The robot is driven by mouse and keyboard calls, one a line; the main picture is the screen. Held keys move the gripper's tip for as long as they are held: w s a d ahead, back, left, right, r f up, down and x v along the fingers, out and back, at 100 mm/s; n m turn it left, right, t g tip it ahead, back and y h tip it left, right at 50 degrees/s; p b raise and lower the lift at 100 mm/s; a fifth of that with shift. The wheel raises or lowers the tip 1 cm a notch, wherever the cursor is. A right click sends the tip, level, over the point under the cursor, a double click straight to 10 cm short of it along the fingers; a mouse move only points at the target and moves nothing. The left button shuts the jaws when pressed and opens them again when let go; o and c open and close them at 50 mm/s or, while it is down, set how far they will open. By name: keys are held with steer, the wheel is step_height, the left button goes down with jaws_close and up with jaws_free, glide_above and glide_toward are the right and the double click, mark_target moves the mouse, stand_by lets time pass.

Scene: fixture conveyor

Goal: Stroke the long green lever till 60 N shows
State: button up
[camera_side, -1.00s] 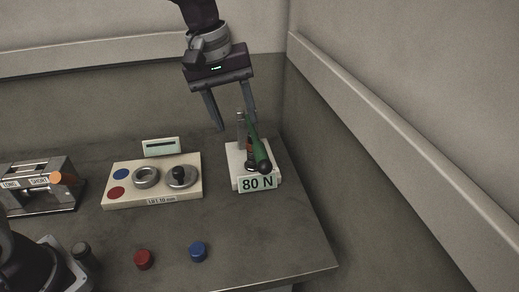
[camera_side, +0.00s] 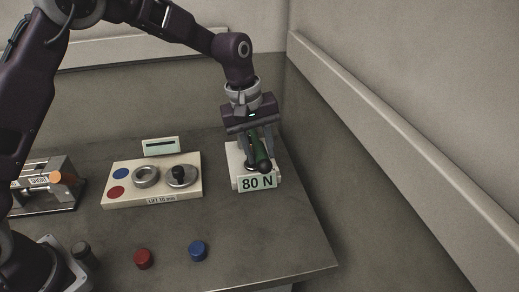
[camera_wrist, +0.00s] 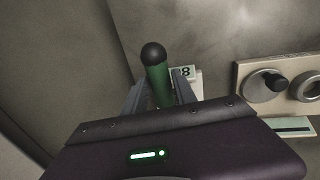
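The long green lever (camera_side: 261,154) with a black knob rises from a small white unit (camera_side: 234,157). The plate on the unit's front (camera_side: 257,184) reads "80 N". My gripper (camera_side: 262,163) points down at the lever from above, and its fingers stand on either side of the green handle. In the wrist view the green lever (camera_wrist: 159,82) lies between the fingers of my gripper (camera_wrist: 161,86), with the knob beyond the fingertips. The fingers look close to the handle; I cannot tell whether they press on it. The lever's base is partly hidden.
Left of the lever unit is a cream board (camera_side: 151,188) with a grey ring, a round black-knobbed part and a small display (camera_side: 160,146). A metal box (camera_side: 40,186) is at far left. Red (camera_side: 143,259) and blue (camera_side: 198,251) caps lie in front. A wall is at right.

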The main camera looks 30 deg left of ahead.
jaws_close()
stand_by(1.1)
